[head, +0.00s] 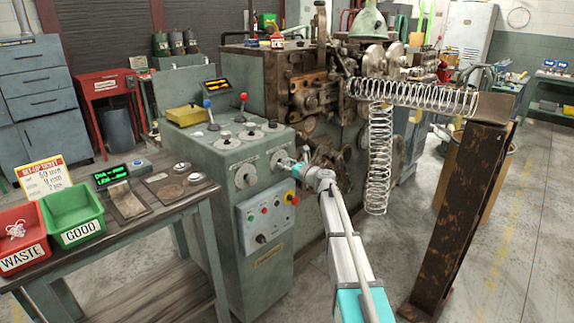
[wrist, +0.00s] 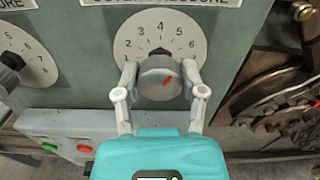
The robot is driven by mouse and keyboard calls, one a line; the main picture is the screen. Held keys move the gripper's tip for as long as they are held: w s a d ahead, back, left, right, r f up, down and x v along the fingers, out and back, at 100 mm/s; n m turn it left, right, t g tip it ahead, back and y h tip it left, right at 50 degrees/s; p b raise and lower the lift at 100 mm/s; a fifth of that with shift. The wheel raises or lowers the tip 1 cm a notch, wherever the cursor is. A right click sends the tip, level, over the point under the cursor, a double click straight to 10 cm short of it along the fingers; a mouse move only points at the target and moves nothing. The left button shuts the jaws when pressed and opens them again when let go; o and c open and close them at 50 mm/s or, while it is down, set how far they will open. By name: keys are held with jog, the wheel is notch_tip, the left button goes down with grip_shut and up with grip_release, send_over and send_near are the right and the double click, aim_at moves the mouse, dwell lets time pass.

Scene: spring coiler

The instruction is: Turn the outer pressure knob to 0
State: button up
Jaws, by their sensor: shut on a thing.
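The outer pressure knob (wrist: 160,78) is a grey round knob with a red mark on its face, in front of a white dial (wrist: 181,30). The dial shows 2 to 6 around its upper part; its lower part is hidden. A dark pointer at the knob's top points near 4. The red mark slants up to the right. My gripper (wrist: 161,90) is shut on the knob, one finger on each side. In the head view, my gripper (head: 289,163) is at the right dial (head: 277,157) on the green machine's front.
A second knob (wrist: 10,66) with its own dial is close on the left. Below is a control box (head: 266,222) with coloured buttons. Rusty coiler parts (wrist: 285,100) are close on the right. A long spring (head: 380,160) hangs right of my arm.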

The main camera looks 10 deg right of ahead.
jog(key=shift+d, duration=0.1)
jog(key=shift+c, duration=0.9)
